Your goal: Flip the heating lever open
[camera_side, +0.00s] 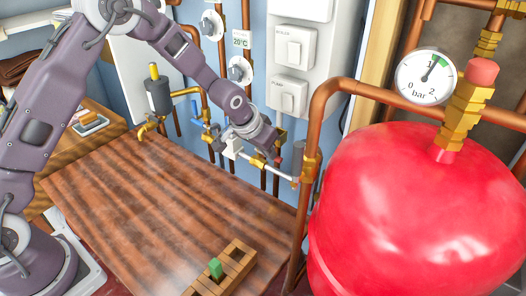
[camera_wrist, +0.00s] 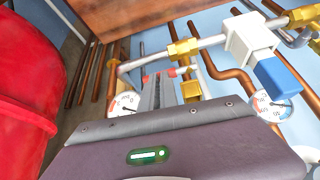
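A red lever (camera_wrist: 172,73), which I take for the heating lever, shows only in part in the wrist view, on both sides of my fingers. It sits by a silver pipe with brass fittings. My gripper (camera_wrist: 160,90) is right in front of it, with its grey fingers close together. They hide the middle of the lever, and I cannot tell whether they touch or grip it. In the side view my gripper (camera_side: 279,144) reaches down to the pipe run by the wall, and the lever is not clear there.
A white valve body (camera_wrist: 249,38) with a blue part (camera_wrist: 278,76) is beside my gripper. The large red tank (camera_side: 415,215) and copper pipes (camera_side: 313,125) stand close on the right. The wooden worktop (camera_side: 150,205) is mostly clear, with a slotted wooden block (camera_side: 238,256) at its front.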

